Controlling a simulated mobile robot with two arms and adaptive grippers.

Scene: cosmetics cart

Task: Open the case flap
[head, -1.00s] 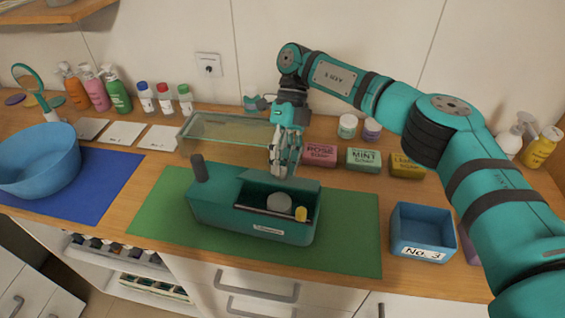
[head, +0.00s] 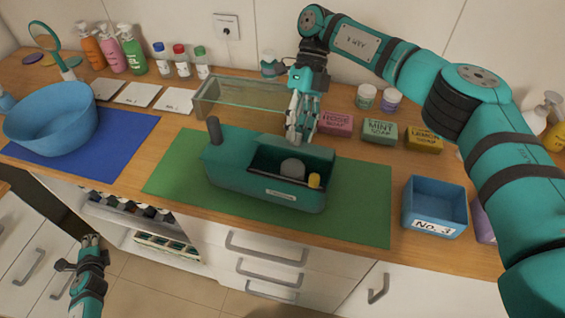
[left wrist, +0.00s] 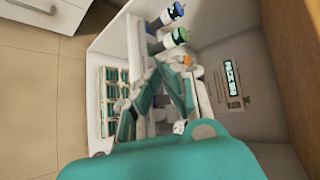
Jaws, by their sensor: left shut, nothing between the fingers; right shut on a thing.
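The teal case (head: 262,195) stands on the green mat. A dark upright handle rises at its left end, and its right compartment is open on top. A grey round thing and a yellow one show inside. The case flap (head: 297,149) is at the rear edge of that compartment, seen nearly edge-on. My right gripper (head: 298,138) is shut on the flap at the back of the case; its fingertips partly hide the grip. My left gripper (head: 91,240) is shut and empty, low in front of the cart; it also shows in the left wrist view (left wrist: 160,65).
A glass-sided box (head: 240,96) stands behind the case. Several soap boxes, including the rose soap (head: 337,124), are right of my right gripper. A blue No. 3 bin (head: 435,207) is right of the green mat (head: 360,215). A blue bowl (head: 50,130) is left.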

